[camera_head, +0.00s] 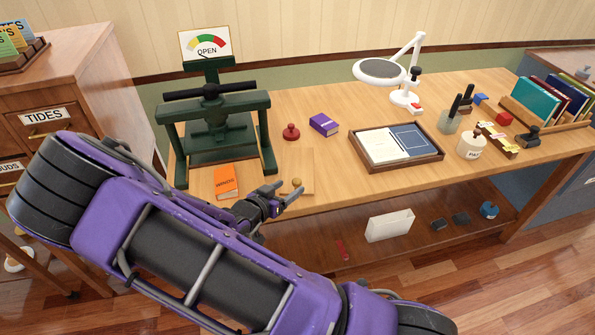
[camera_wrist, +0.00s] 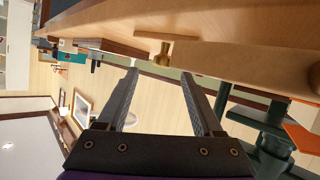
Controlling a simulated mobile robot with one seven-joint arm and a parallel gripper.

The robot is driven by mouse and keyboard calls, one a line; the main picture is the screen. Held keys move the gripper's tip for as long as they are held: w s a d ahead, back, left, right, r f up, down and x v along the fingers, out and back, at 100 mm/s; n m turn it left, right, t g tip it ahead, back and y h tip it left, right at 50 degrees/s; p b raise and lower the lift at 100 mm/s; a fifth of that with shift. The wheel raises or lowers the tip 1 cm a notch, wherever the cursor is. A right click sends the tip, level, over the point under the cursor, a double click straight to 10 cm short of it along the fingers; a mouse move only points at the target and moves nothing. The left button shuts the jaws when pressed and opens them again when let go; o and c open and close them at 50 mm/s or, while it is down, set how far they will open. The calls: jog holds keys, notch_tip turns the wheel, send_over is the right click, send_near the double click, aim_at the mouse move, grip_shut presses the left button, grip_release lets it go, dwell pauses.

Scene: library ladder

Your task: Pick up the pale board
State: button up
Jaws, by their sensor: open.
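My gripper (camera_head: 287,193) is open and empty at the board's front edge. In the wrist view its two fingers (camera_wrist: 160,75) point at the knob and stand apart on either side of it. Whether they touch the board cannot be told.
A green press (camera_head: 215,125) and the orange book (camera_head: 226,181) stand to the left. A red stamp (camera_head: 291,131) and purple book (camera_head: 324,124) lie behind the board; a brown tray (camera_head: 430,158) is to the right. A lower shelf holds a white box (camera_head: 390,225).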

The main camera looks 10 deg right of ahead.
aim_at(295, 183)
jog(key=x, duration=0.5)
jog(key=shift+a+f, duration=0.15)
jog(key=shift+a, duration=0.05)
grip_shut()
